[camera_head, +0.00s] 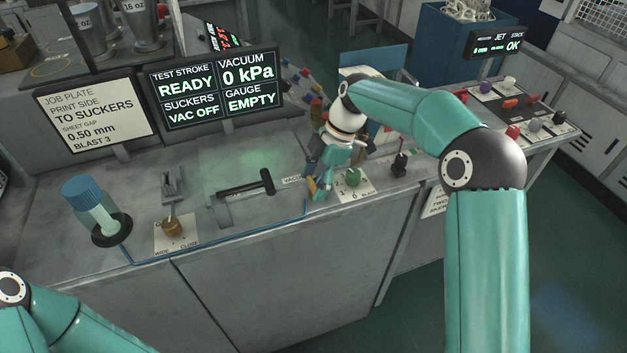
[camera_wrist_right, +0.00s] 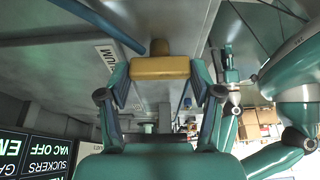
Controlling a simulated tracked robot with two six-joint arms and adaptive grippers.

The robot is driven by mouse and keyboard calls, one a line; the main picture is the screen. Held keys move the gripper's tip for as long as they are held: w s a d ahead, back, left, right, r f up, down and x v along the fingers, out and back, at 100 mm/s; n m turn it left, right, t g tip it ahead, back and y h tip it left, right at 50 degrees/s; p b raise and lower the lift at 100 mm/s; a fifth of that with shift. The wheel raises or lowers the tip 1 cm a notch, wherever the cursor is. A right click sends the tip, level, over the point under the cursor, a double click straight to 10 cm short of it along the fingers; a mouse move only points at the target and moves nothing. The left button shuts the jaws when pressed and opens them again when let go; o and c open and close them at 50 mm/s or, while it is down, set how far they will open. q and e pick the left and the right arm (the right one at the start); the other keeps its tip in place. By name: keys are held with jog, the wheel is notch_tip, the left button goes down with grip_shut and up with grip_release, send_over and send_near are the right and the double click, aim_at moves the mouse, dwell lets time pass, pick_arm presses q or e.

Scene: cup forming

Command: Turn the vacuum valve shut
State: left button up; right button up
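The vacuum valve's yellow handle (camera_head: 311,187) is at the bench's front edge, beside the VACUUM label (camera_head: 292,180). The gripper also shows in the right wrist view (camera_wrist_right: 160,82). The display (camera_head: 215,87) reads VAC OFF, 0 kPa and EMPTY. My left gripper is out of view.
A green knob (camera_head: 353,177) on a white plate and a black lever (camera_head: 399,165) stand to the right of the valve.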

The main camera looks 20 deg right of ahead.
jog(key=o, duration=0.5)
jog(key=shift+w, duration=0.1)
jog(key=shift+c, duration=0.2)
jog(key=shift+d, duration=0.1)
jog(key=v, duration=1.2)
jog(key=shift+f, duration=0.1)
